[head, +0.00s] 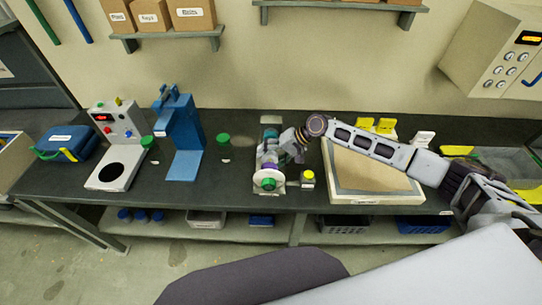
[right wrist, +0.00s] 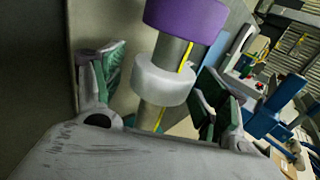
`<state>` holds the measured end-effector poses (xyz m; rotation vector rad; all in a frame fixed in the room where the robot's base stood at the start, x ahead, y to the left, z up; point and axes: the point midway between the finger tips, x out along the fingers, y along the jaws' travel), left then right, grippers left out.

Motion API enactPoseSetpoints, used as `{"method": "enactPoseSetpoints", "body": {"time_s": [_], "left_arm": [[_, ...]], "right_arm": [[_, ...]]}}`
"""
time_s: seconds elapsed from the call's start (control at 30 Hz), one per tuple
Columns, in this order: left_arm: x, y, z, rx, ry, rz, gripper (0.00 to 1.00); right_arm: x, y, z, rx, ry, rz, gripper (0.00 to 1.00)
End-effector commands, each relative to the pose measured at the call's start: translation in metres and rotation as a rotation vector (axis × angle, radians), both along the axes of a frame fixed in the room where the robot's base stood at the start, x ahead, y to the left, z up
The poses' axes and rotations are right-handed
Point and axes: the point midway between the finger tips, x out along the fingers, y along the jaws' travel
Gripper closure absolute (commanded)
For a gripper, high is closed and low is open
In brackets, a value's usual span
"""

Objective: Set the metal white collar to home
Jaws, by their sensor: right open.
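The white collar (right wrist: 163,82) is a thick ring on a grey metal shaft (right wrist: 173,50) with a yellow stripe along it. A purple collar (right wrist: 187,17) sits on the same shaft, a short gap away. My right gripper (head: 290,152) is open at the screw expeller (head: 269,188) on the bench. In the right wrist view its two fingers stand on either side of the shaft near the white collar, with visible gaps. The white collar is hard to make out in the head view, where the gripper partly covers the shaft. My left gripper is not in view.
A framed board (head: 372,165) lies farther right under my right arm. A blue press (head: 180,135) and a grey control unit (head: 117,140) stand left.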

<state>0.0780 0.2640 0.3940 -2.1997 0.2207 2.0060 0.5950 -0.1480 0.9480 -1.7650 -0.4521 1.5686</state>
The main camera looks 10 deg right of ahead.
Motion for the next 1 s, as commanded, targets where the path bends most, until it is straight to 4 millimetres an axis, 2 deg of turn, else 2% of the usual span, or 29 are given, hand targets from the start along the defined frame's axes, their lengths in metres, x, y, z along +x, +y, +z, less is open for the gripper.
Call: {"method": "enactPoseSetpoints", "body": {"time_s": [0.13,0.63,0.83,1.0], "left_arm": [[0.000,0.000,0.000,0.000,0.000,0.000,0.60],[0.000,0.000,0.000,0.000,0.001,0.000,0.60],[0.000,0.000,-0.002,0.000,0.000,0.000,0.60],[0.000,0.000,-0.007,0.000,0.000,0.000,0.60]], "right_arm": [[0.000,0.000,0.000,0.000,0.000,0.000,0.27],[0.000,-0.001,0.000,-0.001,0.000,0.000,0.91],[0.004,-0.002,0.000,-0.001,0.000,-0.001,0.92],[0.018,-0.005,-0.001,-0.002,-0.002,-0.001,0.92]]}}
